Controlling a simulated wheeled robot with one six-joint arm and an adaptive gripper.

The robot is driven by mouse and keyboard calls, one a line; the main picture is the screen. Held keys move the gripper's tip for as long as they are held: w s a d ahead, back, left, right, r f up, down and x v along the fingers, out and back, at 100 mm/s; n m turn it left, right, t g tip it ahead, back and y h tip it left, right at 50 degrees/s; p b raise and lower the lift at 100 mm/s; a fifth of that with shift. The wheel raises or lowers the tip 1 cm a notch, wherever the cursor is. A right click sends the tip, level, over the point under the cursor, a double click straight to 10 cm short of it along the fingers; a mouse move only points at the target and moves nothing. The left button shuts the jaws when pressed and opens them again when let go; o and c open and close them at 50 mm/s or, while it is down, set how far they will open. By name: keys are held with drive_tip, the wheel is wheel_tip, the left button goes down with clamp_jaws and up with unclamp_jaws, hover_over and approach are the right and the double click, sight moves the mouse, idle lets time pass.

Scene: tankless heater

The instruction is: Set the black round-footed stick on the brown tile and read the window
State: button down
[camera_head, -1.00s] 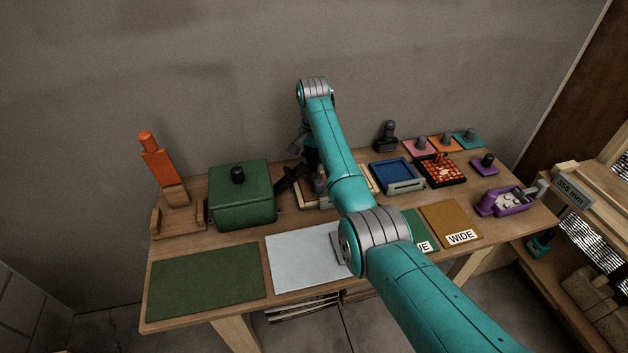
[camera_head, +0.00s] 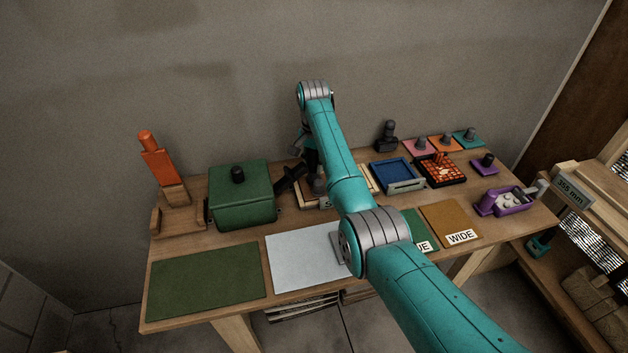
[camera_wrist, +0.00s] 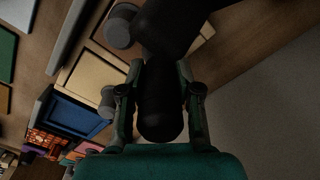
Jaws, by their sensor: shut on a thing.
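In the wrist view my gripper (camera_wrist: 160,92) is shut on a black stick (camera_wrist: 162,112). Its rounded end lies between the fingers, and a wider black part extends beyond them. In the head view a tilted black piece (camera_head: 290,178), seemingly this stick, shows beside the green box; my arm hides much of the gripper. I cannot tell whether the stick touches anything. A brown tile (camera_head: 442,218) with a label reading WIDE lies at the bench's front right, well apart from the gripper.
A green lidded box (camera_head: 240,205) stands left of the gripper. A blue tray (camera_head: 396,174) and an orange-black grid (camera_head: 442,170) are to the right. A purple tray (camera_head: 500,203) sits farther right. A display (camera_head: 570,192) reads 355 mm. A pale mat (camera_head: 297,260) is mostly bare.

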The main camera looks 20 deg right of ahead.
drive_tip(key=shift+r, duration=3.5)
